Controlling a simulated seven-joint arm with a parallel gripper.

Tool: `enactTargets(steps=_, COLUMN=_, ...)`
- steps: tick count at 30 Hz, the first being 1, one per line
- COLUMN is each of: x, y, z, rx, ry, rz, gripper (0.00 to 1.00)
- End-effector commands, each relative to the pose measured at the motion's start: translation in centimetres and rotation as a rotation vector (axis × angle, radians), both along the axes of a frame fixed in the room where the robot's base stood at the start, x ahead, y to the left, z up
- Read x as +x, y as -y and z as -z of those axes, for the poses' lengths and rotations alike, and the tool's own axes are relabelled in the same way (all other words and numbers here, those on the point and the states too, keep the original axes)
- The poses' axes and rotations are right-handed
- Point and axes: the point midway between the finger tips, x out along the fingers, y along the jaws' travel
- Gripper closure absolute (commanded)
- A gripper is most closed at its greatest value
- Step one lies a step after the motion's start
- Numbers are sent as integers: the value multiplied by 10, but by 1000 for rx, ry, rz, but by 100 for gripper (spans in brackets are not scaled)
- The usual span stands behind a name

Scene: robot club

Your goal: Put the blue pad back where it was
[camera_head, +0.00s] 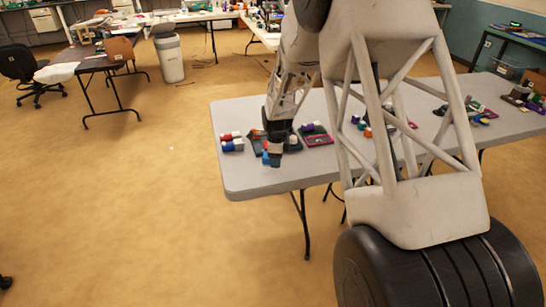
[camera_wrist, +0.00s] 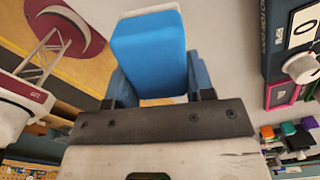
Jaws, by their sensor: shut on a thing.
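The blue pad (camera_wrist: 150,45) is a bright blue block with a pale edge along its top, large in the wrist view. My gripper (camera_wrist: 155,88) is shut on it, with a blue finger on either side. In the head view my gripper (camera_head: 273,155) points down over the left part of the grey table (camera_head: 250,180), and a small bit of blue shows at its tip. The arm hides part of the table there. I cannot tell whether the pad touches the tabletop.
Small red, white and blue items (camera_head: 232,141) lie left of my gripper. A dark red-edged tray (camera_head: 318,139) lies to its right. More small coloured items (camera_head: 480,110) are spread further right. The table's front left corner is bare.

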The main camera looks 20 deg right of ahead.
Motion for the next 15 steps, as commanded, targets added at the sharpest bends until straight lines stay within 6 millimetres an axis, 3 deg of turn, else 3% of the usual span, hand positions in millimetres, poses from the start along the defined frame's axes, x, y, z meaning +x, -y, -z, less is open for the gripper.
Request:
enactTargets(steps=9, x=44, y=4, z=4, rx=0, ry=1, rz=0, gripper=73)
enactTargets(steps=15, x=61, y=5, z=6, rx=0, ry=-1, rz=0, gripper=73)
